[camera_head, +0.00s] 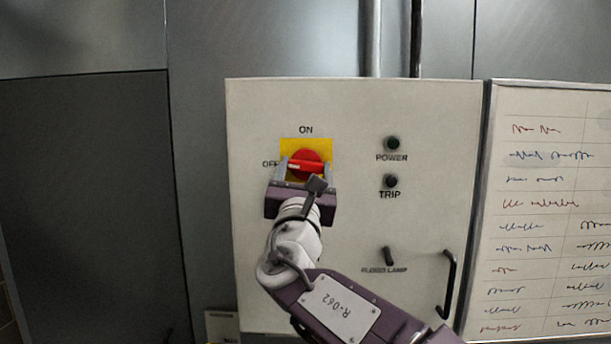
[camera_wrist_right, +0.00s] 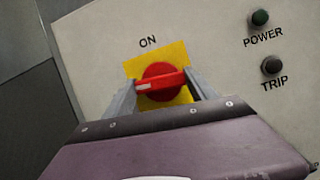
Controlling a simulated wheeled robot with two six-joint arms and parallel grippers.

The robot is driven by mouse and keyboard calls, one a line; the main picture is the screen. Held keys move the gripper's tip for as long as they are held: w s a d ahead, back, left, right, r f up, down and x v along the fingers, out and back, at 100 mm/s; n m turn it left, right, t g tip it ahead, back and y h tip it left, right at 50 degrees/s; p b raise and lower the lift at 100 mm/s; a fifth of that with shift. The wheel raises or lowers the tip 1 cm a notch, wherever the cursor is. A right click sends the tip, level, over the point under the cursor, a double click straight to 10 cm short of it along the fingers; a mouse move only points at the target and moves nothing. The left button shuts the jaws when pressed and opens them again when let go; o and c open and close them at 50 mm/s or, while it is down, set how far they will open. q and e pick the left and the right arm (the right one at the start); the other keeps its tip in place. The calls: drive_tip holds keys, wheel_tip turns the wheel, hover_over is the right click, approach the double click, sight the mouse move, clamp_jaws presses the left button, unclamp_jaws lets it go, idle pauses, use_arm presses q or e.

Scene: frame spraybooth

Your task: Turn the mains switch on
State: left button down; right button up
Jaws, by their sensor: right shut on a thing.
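The mains switch (camera_head: 308,160) is a red rotary knob on a yellow plate, on the pale control panel. Its red handle lies roughly level, with the white mark at its left end, towards the OFF label (camera_head: 270,164). The ON label (camera_head: 306,130) is above the plate. My right gripper (camera_head: 305,169) is shut on the handle, one finger at each end. The right wrist view also shows the switch (camera_wrist_right: 161,80) between the fingers of my right gripper (camera_wrist_right: 160,86). My left gripper is not in view.
A dark green POWER lamp (camera_head: 392,144) and a dark TRIP lamp (camera_head: 391,181) are right of the switch. Lower down are a small dark lever switch (camera_head: 388,256) and a black door handle (camera_head: 450,284). A whiteboard (camera_head: 550,110) stands at the right.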

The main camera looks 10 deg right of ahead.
drive_tip(key=shift+a+f+m+h+b, duration=0.15)
drive_tip(key=shift+m+h+b, duration=0.45)
drive_tip(key=shift+m, duration=0.6)
drive_tip(key=m+g+h, duration=0.1)
drive_tip(key=m, duration=0.1)
drive_tip(key=shift+m+b, duration=0.35)
drive_tip(key=shift+m, duration=0.05)
drive_tip(key=m+g+h, duration=0.1)
drive_tip(key=m, duration=0.1)
drive_tip(key=shift+w+m, duration=0.1)
drive_tip(key=shift+m, duration=0.2)
drive_tip(key=shift+r+m+g+h, duration=0.2)
drive_tip(key=shift+m+g+h, duration=0.3)
drive_tip(key=shift+m, duration=0.6)
drive_tip(key=m+g+p, duration=0.1)
drive_tip(key=m, duration=0.1)
drive_tip(key=m+g+p, duration=0.1)
drive_tip(key=m, duration=0.2)
drive_tip(key=shift+r+h, duration=0.2)
drive_tip(key=shift+h, duration=0.1)
drive_tip(key=m+g+p, duration=0.1)
drive_tip(key=m, duration=0.1)
drive_tip(key=m+g+y+p, duration=0.1)
drive_tip(key=m, duration=0.2)
drive_tip(key=shift+f+m+p, duration=0.1)
drive_tip(key=shift+m+p, duration=0.2)
drive_tip(key=shift+p, duration=0.05)
drive_tip(key=o, duration=1.4)
drive_tip(key=shift+c, duration=0.2)
